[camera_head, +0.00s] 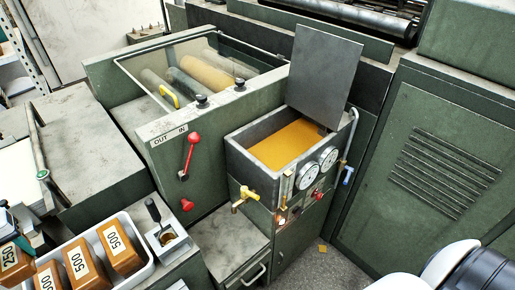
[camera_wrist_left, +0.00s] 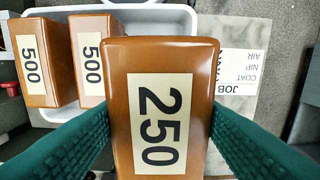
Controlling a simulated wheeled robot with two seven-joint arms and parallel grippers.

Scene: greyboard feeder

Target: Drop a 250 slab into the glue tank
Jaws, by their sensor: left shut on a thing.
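The brown slab labelled 250 (camera_head: 10,258) is at the lower left of the head view. My left gripper (camera_head: 14,238) is shut on it. In the left wrist view the slab (camera_wrist_left: 158,110) sits upright between the two teal fingers, label facing the camera. It appears raised beside the white tray. The glue tank (camera_head: 236,160) stands in the middle of the head view, far to the right of the slab. Its grey lid (camera_head: 322,75) is up, and orange glue (camera_head: 285,145) shows inside. My right gripper is not in view; part of my right arm shows at the lower right.
A white tray (camera_head: 148,268) holds several brown slabs labelled 500 (camera_head: 120,245).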

